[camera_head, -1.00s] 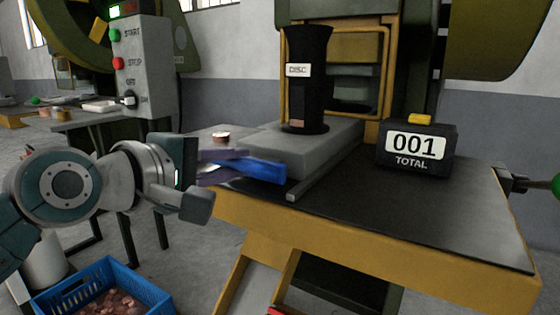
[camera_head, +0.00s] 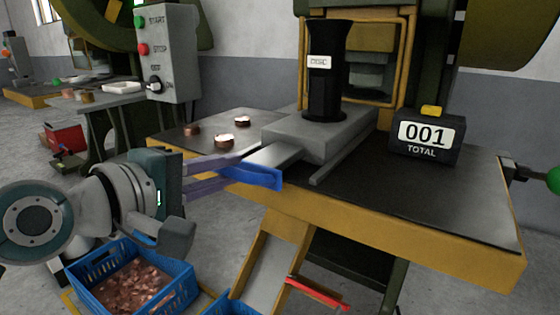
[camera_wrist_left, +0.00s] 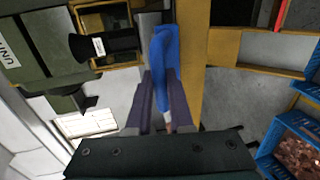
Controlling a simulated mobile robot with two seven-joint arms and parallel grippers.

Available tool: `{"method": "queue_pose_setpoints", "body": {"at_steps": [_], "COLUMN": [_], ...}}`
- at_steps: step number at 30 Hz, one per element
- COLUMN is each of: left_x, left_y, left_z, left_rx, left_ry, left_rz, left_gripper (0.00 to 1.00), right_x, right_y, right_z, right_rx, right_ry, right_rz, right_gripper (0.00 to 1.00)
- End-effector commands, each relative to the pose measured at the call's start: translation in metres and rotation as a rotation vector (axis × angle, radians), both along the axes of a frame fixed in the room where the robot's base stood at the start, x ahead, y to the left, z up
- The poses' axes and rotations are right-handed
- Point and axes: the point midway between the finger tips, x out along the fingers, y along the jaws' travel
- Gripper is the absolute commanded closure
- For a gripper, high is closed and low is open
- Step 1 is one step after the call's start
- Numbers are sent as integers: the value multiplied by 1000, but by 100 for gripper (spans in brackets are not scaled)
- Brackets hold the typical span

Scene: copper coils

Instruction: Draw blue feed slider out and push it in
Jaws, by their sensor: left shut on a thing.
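The feed slider's blue handle (camera_head: 252,178) is at the left front of the grey feed block (camera_head: 320,142). A grey slide plate (camera_head: 274,155) shows drawn out between handle and block. My left gripper (camera_head: 232,169) reaches in from the left, its purple fingers shut on the blue handle. In the left wrist view the blue handle (camera_wrist_left: 163,60) runs up between the two fingers (camera_wrist_left: 159,78). A black tube labelled DISC (camera_head: 326,85) stands upright on the block. My right gripper is not in view.
Copper pieces (camera_head: 225,142) lie on the dark press table (camera_head: 430,195), left of the block. A black counter (camera_head: 425,139) reads 001. Below are a blue crate (camera_head: 185,285) of copper discs, a chute (camera_head: 268,265) and a red bar (camera_head: 315,293). The table front right is clear.

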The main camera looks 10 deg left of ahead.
Motion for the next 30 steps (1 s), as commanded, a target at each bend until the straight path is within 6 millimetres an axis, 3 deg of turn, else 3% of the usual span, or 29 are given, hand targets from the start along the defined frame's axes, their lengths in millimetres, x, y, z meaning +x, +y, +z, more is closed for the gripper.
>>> {"method": "queue_pose_setpoints", "body": {"at_steps": [1,2,9,20,30], "left_x": [0,0,0,-7,-63], "left_y": [0,0,0,3,23], "left_z": [0,0,0,2,15], "left_rx": [0,0,0,1,4], "left_ry": [-1,-1,0,2,4], "left_rz": [1,1,1,1,0], "left_gripper": [100,78,51,50,50], "right_x": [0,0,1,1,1], "right_y": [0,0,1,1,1], "right_z": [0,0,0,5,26], "right_rx": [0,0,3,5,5], "right_ry": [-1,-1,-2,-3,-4], "right_rz": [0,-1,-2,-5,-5], "right_gripper": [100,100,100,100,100]}}
